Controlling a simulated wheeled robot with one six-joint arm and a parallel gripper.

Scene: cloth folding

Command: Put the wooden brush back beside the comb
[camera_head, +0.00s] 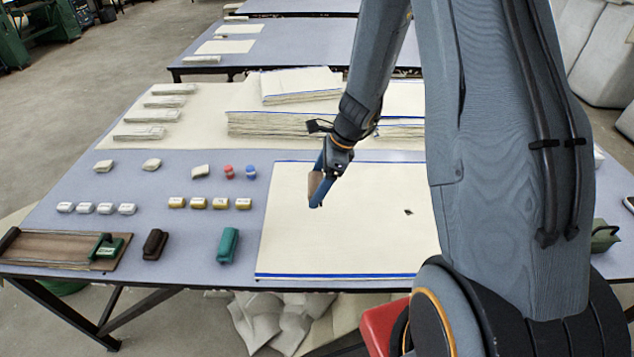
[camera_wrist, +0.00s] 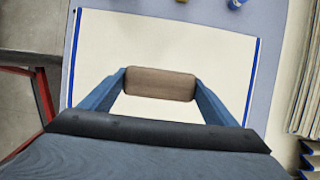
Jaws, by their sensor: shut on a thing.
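My gripper (camera_head: 320,192) is shut on the wooden brush (camera_wrist: 160,84), a brown rounded block held crosswise between the two blue fingers in the wrist view. In the head view the brush (camera_head: 315,184) is partly hidden by a finger. It is held above the cream sheet with blue edges (camera_head: 300,250). I cannot pick out the comb for certain. A dark brown block (camera_head: 155,244) and a teal block (camera_head: 228,245) lie on the table to the left of the sheet.
A brown board (camera_head: 55,248) with a green clamp (camera_head: 105,247) lies at the front left. Rows of small white and yellow blocks and red and blue pieces (camera_head: 250,171) sit behind. Stacked sheets (camera_head: 290,124) stand at the back. Bare table shows between the two blocks.

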